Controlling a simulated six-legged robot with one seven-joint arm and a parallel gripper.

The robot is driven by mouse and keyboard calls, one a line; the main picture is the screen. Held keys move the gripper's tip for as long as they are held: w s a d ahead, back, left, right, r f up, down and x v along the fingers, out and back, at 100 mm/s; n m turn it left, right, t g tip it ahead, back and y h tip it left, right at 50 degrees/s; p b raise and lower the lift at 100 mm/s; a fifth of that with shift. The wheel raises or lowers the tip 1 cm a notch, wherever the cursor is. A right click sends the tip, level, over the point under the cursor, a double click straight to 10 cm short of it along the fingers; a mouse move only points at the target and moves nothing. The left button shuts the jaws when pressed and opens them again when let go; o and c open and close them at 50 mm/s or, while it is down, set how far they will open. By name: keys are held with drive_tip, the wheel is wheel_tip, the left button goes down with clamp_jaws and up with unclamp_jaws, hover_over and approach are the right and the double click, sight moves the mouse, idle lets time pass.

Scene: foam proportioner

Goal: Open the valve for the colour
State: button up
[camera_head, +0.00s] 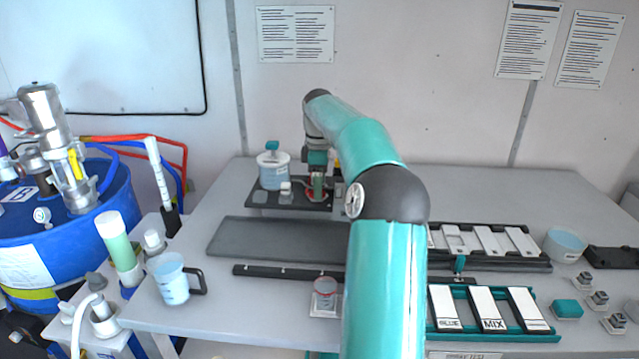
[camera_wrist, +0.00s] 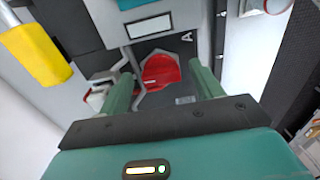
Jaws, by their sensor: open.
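My gripper (camera_head: 318,182) is over the dark platform at the back of the bench, pointing down. In the wrist view my gripper (camera_wrist: 161,74) is open, with its two green fingers apart. A red rounded part (camera_wrist: 162,71) shows between and beyond the fingertips, next to a dark plate marked "A". A pale grey and white fitting (camera_wrist: 104,90) is beside the left finger. I cannot tell from these frames which part is the colour valve, or whether a finger touches anything. Nothing is held between the fingers.
A white container with a teal cap (camera_head: 272,169) stands left of my gripper. A yellow part (camera_wrist: 36,54) is at the upper left in the wrist view. The grey mat (camera_head: 275,240) is bare.

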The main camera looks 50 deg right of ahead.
drive_tip(key=shift+f, duration=0.15)
drive_tip(key=c, duration=1)
drive_tip(key=shift+m, duration=0.3)
drive_tip(key=m, duration=0.4)
drive_tip(key=shift+a, duration=0.15)
drive_tip(key=m, duration=0.4)
drive_tip(key=shift+a+m, duration=0.15)
drive_tip(key=shift+m, duration=0.25)
drive_tip(key=m, duration=0.4)
drive_tip(key=shift+a+m, duration=0.1)
drive_tip(key=shift+m, duration=2.2)
